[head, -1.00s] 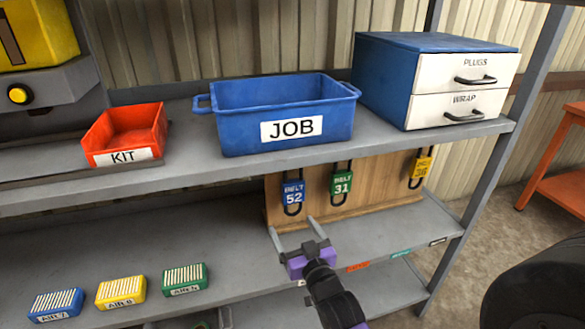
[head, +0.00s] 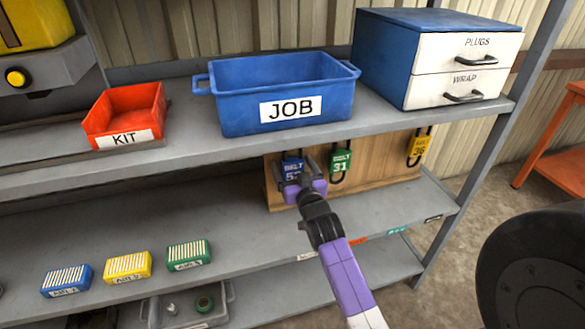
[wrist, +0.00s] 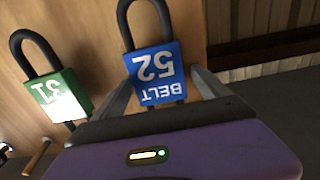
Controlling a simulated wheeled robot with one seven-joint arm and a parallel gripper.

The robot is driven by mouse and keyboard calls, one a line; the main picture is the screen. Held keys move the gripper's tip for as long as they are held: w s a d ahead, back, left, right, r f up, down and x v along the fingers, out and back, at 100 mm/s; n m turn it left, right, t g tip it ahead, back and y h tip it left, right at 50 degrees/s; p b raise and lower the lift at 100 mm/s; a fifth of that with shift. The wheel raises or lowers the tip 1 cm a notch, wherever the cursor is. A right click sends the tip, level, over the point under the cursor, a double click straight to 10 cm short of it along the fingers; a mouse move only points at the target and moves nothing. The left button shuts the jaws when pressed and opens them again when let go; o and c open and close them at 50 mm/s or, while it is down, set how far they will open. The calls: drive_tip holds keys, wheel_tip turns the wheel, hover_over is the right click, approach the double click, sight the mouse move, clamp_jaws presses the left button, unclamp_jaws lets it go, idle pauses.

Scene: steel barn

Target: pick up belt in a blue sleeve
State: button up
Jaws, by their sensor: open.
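The belt in a blue sleeve, a black loop with a blue tag reading BELT 52 (head: 292,166), hangs on the wooden board under the upper shelf. In the wrist view the blue sleeve (wrist: 154,72) appears upside down, between the tips of my gripper (wrist: 160,88). In the head view my gripper (head: 303,176) is in front of the sleeve and covers part of it. My gripper is open, with one finger on each side of the sleeve. I cannot tell whether either finger touches it.
A green-sleeved belt 31 (head: 341,161) hangs close to the right; a yellow-sleeved belt (head: 418,146) hangs farther right. The wooden board (head: 385,165) is behind them. The upper shelf (head: 390,122) passes just above my gripper. The lower shelf (head: 225,220) holds several small coloured filters.

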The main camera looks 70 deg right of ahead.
drive_tip(key=c, duration=1.5)
drive_tip(key=shift+r, duration=0.1)
